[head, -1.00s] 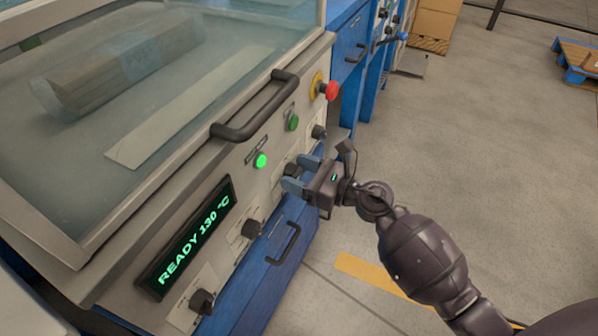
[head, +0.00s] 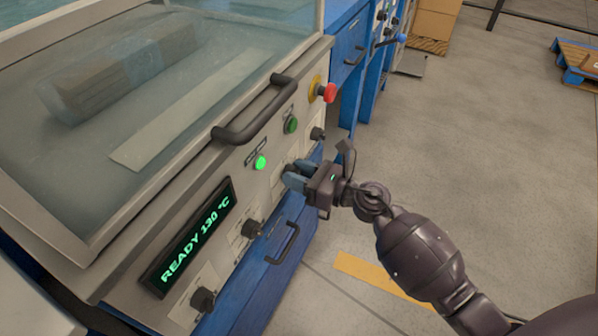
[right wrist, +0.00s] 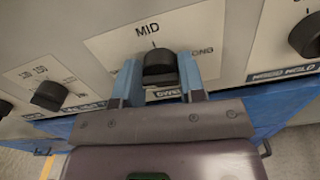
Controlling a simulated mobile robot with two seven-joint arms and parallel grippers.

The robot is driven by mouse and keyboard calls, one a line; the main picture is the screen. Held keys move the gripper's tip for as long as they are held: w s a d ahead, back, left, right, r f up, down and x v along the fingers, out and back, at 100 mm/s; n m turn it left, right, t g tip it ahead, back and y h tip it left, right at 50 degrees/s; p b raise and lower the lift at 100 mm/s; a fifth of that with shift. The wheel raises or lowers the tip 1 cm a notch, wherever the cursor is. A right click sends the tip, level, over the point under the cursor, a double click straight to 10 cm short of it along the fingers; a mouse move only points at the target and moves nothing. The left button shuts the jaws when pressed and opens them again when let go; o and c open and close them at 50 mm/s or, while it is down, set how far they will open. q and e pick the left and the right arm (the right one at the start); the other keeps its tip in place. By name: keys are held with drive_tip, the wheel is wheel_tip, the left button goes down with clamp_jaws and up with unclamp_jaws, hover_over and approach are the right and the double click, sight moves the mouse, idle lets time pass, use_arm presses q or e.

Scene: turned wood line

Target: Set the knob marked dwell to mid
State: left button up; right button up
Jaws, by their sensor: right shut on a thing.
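The dwell knob (right wrist: 160,62) is a dark round knob on a pale plate, with MID printed above it and a word ending in "ONG" to its right. The label below it is partly hidden by my fingers but shows the start of DWELL. My right gripper (head: 291,173) is shut on this knob, one blue finger on each side. A short dark mark stands between the knob and MID. I cannot tell for sure where the knob's own pointer is. My left gripper is not in view.
Other knobs (head: 252,229) and (head: 203,299) sit lower along the same panel, beside a green READY 130 °C display (head: 190,240). A lit green light (head: 259,162), a green button (head: 291,125) and a red stop button (head: 327,92) are above. A black handle (head: 255,115) juts out nearby.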

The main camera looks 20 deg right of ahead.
drive_tip(key=shift+r+m, duration=0.3)
drive_tip(key=shift+w+m+p, duration=0.1)
drive_tip(key=shift+m+p, duration=0.75)
drive_tip(key=shift+m, duration=0.05)
drive_tip(key=m+p, duration=0.2)
drive_tip(key=m, duration=0.3)
drive_tip(key=shift+d+f+p, duration=0.1)
drive_tip(key=shift+p, duration=0.25)
drive_tip(key=shift+m+p, duration=0.4)
drive_tip(key=shift+m, duration=0.7)
drive_tip(key=shift+m+p, duration=0.35)
drive_tip(key=shift+m, duration=0.55)
drive_tip(key=shift+f+m+p, duration=0.15)
drive_tip(key=shift+m+p, duration=0.3)
drive_tip(key=shift+m, duration=0.75)
drive_tip(key=shift+f+m+p, duration=0.15)
drive_tip(key=shift+m+p, duration=0.15)
drive_tip(key=shift+m, duration=0.8)
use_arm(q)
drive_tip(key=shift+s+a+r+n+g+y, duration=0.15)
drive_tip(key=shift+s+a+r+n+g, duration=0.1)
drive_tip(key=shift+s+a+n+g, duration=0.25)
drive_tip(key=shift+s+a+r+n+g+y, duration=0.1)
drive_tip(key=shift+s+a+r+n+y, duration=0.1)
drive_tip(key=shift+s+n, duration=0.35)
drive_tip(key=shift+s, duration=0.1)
use_arm(e)
drive_tip(key=shift+f+m, duration=0.1)
drive_tip(key=shift+m, duration=0.2)
